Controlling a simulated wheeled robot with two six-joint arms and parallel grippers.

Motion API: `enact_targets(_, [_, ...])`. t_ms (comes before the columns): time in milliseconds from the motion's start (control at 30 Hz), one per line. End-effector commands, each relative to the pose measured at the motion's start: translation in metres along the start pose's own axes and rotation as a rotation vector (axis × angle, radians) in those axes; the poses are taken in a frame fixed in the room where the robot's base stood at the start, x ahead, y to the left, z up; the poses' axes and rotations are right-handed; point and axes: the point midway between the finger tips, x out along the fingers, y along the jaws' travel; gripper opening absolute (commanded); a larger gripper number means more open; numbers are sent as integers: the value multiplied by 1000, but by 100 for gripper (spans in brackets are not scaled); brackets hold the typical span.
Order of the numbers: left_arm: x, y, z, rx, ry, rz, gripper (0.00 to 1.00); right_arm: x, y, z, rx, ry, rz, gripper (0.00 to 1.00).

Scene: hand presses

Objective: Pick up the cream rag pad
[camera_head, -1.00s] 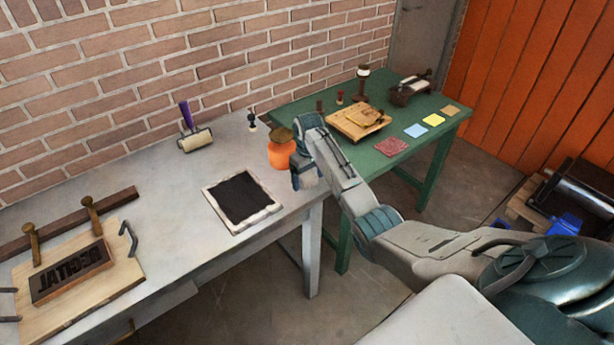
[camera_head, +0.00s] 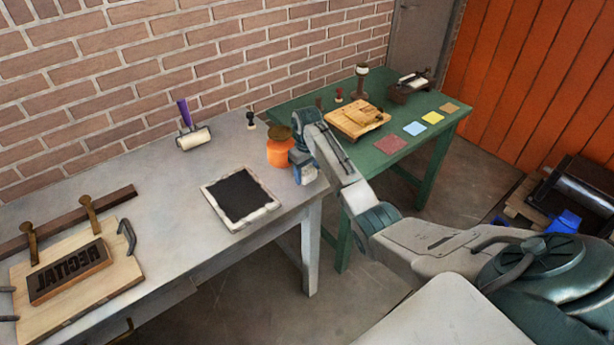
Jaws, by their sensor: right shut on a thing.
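My right gripper (camera_head: 305,176) points down at the right end of the grey table, just right of the orange jar (camera_head: 280,153) with a brown lid. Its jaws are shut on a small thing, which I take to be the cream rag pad. The pad itself is hidden by the gripper, and I see no other loose cream pad on the tables. I cannot tell whether it still touches the tabletop. My left gripper is out of view.
On the grey table (camera_head: 165,235) lie a black slab with a pale frame (camera_head: 240,198), a roller (camera_head: 195,138) and a board with a lettered block (camera_head: 70,272). The green table (camera_head: 375,165) behind holds a wooden press, coloured squares and stamps. Bare tabletop lies left of the slab.

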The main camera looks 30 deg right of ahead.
Motion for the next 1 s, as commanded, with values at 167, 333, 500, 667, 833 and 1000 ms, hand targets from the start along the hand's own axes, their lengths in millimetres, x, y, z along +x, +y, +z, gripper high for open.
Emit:
enact_targets(167, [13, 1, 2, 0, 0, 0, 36, -21, -4, 7, -1, 2, 1, 32])
enact_targets(333, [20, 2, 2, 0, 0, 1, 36, -23, -23, 38, -2, 2, 2, 32])
enact_targets(500, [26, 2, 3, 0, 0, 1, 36, -27, -42, 71, -2, 2, 2, 32])
enact_targets(667, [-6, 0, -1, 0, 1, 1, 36, -39, -61, 101, -2, -2, -1, 32])
enact_targets(833, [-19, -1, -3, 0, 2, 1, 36, -39, -74, 124, -1, -1, 0, 32])
enact_targets(1000, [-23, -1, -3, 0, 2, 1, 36, -38, -81, 135, 0, 0, 0, 32])
